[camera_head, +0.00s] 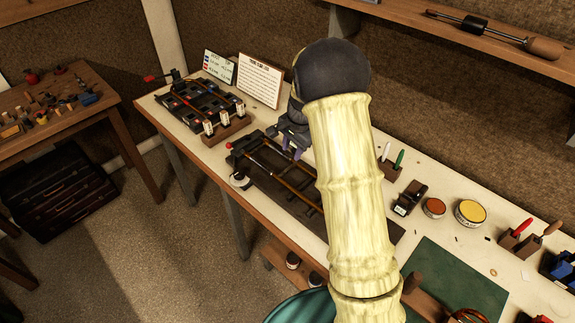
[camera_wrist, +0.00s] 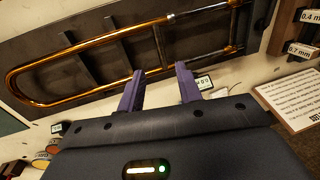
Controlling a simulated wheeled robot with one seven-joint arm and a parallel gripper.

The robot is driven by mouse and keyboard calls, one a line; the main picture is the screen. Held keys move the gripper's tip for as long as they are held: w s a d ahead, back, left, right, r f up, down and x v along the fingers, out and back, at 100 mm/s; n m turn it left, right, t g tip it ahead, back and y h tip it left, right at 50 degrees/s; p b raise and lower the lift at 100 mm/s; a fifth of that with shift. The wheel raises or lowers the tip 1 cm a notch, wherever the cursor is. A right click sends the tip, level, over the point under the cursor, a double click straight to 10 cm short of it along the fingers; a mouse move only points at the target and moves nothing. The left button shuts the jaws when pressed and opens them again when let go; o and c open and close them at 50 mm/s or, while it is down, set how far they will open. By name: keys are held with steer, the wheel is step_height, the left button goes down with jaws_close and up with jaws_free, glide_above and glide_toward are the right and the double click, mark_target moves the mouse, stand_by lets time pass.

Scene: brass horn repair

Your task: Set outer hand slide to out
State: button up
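The brass hand slide (camera_head: 292,187) lies along a dark bench fixture (camera_head: 262,187), partly hidden behind my arm in the head view. In the wrist view the slide (camera_wrist: 100,92) is a long U of two brass tubes, with its bow at the left and silvery ends at the upper right. My gripper (camera_head: 294,148) is over the far left part of the fixture. In the wrist view its two purple fingers (camera_wrist: 159,68) stand apart with nothing between them. The near brass tube passes just beyond the fingertips. I cannot tell the exact gap.
A wooden block with white labelled pieces (camera_head: 225,128) and a dark rack (camera_head: 195,100) stand left of the fixture. A printed sign (camera_head: 260,80) stands at the back. Tins (camera_head: 470,212), screwdrivers and a green mat (camera_head: 455,280) lie to the right. A shelf (camera_head: 480,35) overhangs behind.

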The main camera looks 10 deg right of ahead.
mark_target(287, 170)
steer(key=f, duration=0.3)
steer(key=w+f+p, duration=0.1)
steer(key=f, duration=0.2)
steer(key=a+f, duration=0.1)
steer(key=f, duration=0.2)
steer(key=shift+w+f+p, duration=0.25)
steer(key=shift+w+p, duration=0.05)
steer(key=shift+p, duration=0.05)
jaws_close()
